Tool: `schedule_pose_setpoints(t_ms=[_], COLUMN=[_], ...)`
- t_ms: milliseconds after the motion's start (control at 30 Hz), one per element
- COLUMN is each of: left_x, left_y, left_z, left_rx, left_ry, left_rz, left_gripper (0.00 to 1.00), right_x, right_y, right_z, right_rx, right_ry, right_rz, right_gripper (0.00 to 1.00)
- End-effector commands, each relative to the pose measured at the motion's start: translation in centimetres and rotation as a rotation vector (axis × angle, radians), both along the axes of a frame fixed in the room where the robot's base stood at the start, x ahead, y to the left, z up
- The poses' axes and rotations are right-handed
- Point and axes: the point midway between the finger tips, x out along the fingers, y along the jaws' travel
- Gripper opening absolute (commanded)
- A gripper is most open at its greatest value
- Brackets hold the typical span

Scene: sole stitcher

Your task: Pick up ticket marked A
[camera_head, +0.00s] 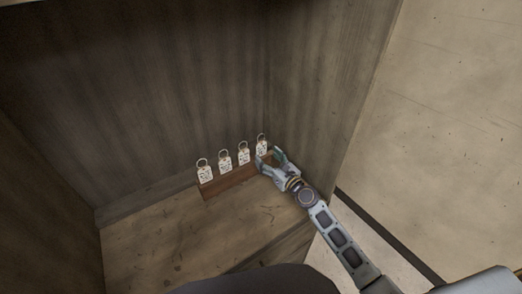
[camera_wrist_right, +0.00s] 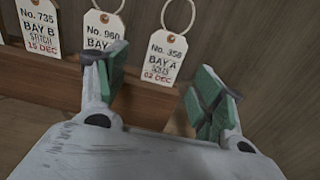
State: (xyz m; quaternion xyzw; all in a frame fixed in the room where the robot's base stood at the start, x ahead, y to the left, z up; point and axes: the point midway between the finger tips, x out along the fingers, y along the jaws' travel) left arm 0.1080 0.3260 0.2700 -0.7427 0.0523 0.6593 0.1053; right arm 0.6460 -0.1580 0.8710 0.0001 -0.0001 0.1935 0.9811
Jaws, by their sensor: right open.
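The ticket marked BAY A (camera_wrist_right: 161,58) is a white tag with a ring on top, reading No. 356 and 02 DEC. It stands upright at the right end of a row on a wooden rack (camera_head: 230,183); in the head view it is the rightmost tag (camera_head: 262,147). My right gripper (camera_head: 271,157) is open just in front of it. In the right wrist view its green-padded fingers (camera_wrist_right: 160,87) are spread, with the BAY A ticket beyond the gap between them. Nothing is held. My left gripper is not in view.
A tag numbered 960 (camera_wrist_right: 100,32) is close to the left finger, which covers its lower part. The BAY B tag (camera_wrist_right: 41,28) is farther left. Wooden walls (camera_head: 310,85) enclose the back and right. Bare shelf (camera_head: 165,240) lies in front of the rack.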

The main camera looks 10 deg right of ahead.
Motion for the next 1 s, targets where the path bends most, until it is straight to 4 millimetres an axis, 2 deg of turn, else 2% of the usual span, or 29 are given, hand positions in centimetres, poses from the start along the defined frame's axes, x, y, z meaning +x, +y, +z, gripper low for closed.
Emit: schedule_pose_setpoints(t_ms=[267, 600, 1000], left_x=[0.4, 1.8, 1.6], left_y=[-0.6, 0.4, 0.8], left_z=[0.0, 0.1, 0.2], left_rx=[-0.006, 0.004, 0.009], left_ry=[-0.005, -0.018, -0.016], left_rz=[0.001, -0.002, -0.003], left_gripper=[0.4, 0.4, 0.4], right_x=[2.0, 4.1, 4.4], right_y=[0.4, 1.3, 1.4], right_z=[0.0, -0.1, -0.1], right_rx=[-0.001, -0.001, 0.0], right_ry=[-0.001, 0.0, 0.0], right_rz=[-0.001, -0.001, 0.0], right_gripper=[0.68, 0.68, 0.68])
